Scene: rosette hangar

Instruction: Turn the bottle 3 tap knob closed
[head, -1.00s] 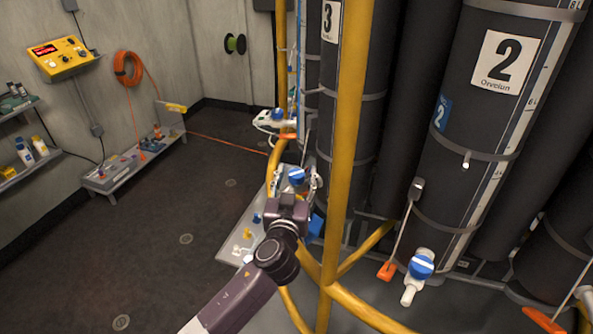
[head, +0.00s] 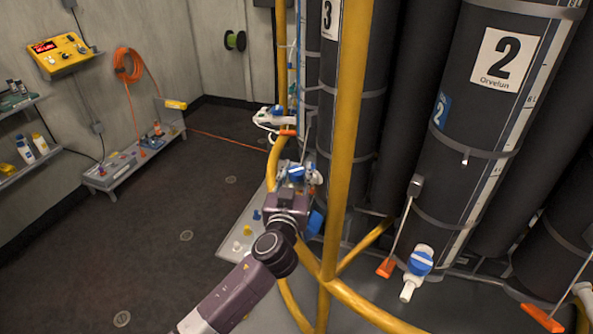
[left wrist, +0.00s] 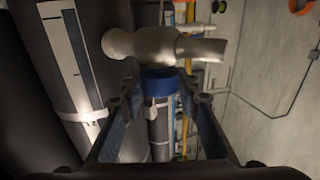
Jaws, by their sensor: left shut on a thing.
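Bottle 3 (head: 325,125) is a dark upright cylinder, partly hidden behind a yellow post. Its blue tap knob (head: 296,172) shows low beside it in the head view. My left gripper (head: 297,180) has a finger on each side of this knob and is shut on it. In the left wrist view, the blue knob (left wrist: 158,80) sits between the two finger ends of the left gripper (left wrist: 160,104), in front of a pale grey tap body (left wrist: 160,47). The knob's far side is hidden. My right gripper is not in view.
The yellow post (head: 349,110) and curved yellow rails stand close right of my left arm. Bottle 2 (head: 470,130), with its own blue-knobbed tap (head: 420,263), stands to the right. A grey tray (head: 234,247) with small items lies beside the gripper. The left floor is mostly clear.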

